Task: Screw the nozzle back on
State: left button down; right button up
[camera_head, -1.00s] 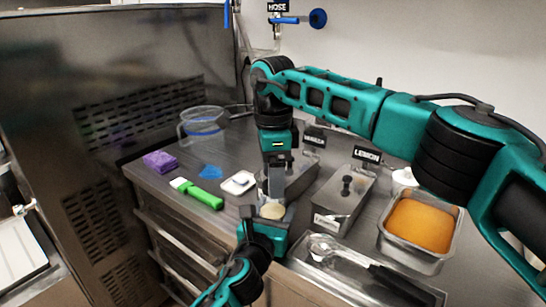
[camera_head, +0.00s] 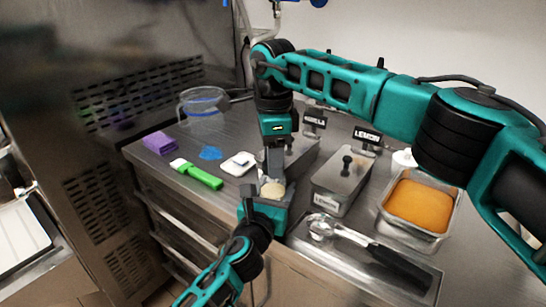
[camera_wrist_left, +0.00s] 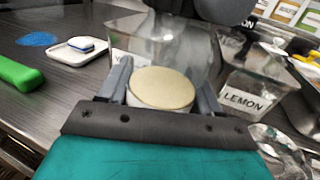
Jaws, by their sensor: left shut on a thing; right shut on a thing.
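My left gripper (camera_head: 262,200) comes up from below at the counter's front edge. Its fingers are shut on a round piece with a flat cream top (camera_wrist_left: 162,87), which also shows in the head view (camera_head: 272,190). My right gripper (camera_head: 273,160) points down just above and behind that piece. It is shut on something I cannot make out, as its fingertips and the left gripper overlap. Whether the two held things touch is unclear. I cannot clearly pick out the nozzle or its threads in either view.
The steel counter holds a clear jug (camera_head: 203,108), purple sponge (camera_head: 158,144), green-handled tool (camera_head: 203,176), white dish (camera_head: 239,164), lemon tub (camera_head: 338,188) and orange-filled pan (camera_head: 420,207). A tray (camera_head: 330,241) with a scoop lies at front right. The front left counter is clear.

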jog(key=m, duration=0.6)
jog(key=shift+m, duration=0.4)
jog(key=shift+c, duration=0.3)
jog(key=m, duration=0.8)
jog(key=o, duration=1.2)
jog(key=shift+r, duration=2.25)
jog(key=shift+c, duration=0.3)
